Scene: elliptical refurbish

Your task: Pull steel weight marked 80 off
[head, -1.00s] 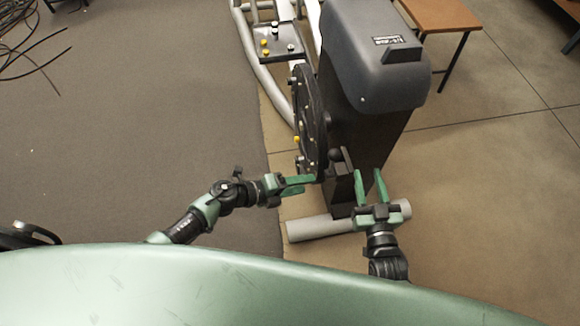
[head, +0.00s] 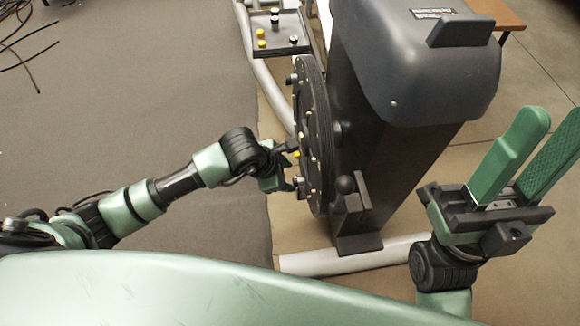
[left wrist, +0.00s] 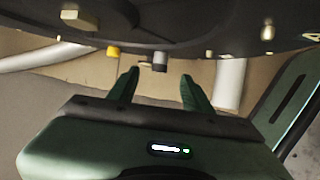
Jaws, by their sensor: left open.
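The dark round disc (head: 312,125) on the side of the grey machine carries several small knobs or weights. My left gripper (head: 287,165) is at the disc's left face, open. In the left wrist view, the open fingers (left wrist: 158,88) point at the disc (left wrist: 200,25), with a small grey cylinder (left wrist: 160,62) just beyond and between the tips, apart from them. A yellow-ended piece (left wrist: 113,52) is to its left. No number can be read, so I cannot tell which weight is marked 80. My right gripper (head: 545,125) is open and empty, right of the machine.
The machine's grey housing (head: 415,60) stands behind the disc. A tray (head: 276,32) with yellow and dark pieces is at the top. A pale tube (head: 310,263) lies at the machine's foot.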

